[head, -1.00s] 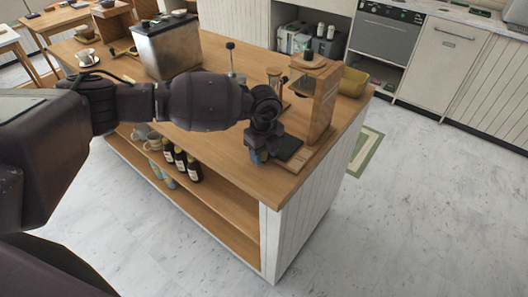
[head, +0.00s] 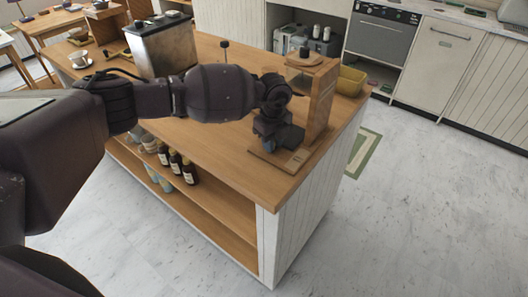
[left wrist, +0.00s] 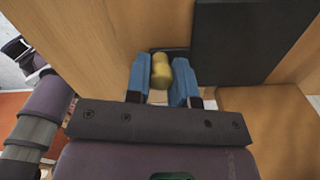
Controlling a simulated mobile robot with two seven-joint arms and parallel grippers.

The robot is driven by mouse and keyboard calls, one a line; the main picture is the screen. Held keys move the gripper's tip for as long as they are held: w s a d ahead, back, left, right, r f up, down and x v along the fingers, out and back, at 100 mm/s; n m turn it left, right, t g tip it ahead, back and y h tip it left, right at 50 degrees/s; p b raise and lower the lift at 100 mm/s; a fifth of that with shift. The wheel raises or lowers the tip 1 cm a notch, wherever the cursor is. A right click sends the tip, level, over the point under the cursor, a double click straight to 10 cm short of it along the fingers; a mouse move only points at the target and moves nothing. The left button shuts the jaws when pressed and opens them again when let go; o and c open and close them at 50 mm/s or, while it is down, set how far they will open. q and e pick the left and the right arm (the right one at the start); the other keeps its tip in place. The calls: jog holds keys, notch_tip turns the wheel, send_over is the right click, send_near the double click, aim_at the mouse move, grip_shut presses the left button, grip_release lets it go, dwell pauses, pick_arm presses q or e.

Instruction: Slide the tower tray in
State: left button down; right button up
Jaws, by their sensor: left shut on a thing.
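The wooden tower (head: 322,98) stands upright near the right end of the counter, on a wooden base board (head: 297,160). My left gripper (left wrist: 159,78) is low at the tower's front, over the base board. Its blue fingers are shut on a brass-yellow knob (left wrist: 160,66) in the left wrist view. A dark flat panel, which looks like the tower tray (left wrist: 240,42), lies beside the fingers there. In the head view my gripper and wrist hide the knob and most of the tray, so I cannot tell how deep the tray sits. My right gripper is not in view.
The wooden counter (head: 225,150) has clear top in front of the tower. Bottles (head: 176,163) stand on the shelf below.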

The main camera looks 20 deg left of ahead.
pick_arm(q)
jog(key=shift+w+d+f, duration=0.1)
jog(key=shift+w+d, duration=0.15)
jog(key=shift+w, duration=0.7)
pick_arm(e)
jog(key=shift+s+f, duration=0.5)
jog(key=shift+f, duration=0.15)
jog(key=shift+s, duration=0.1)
pick_arm(q)
jog(key=c, duration=1)
grip_release()
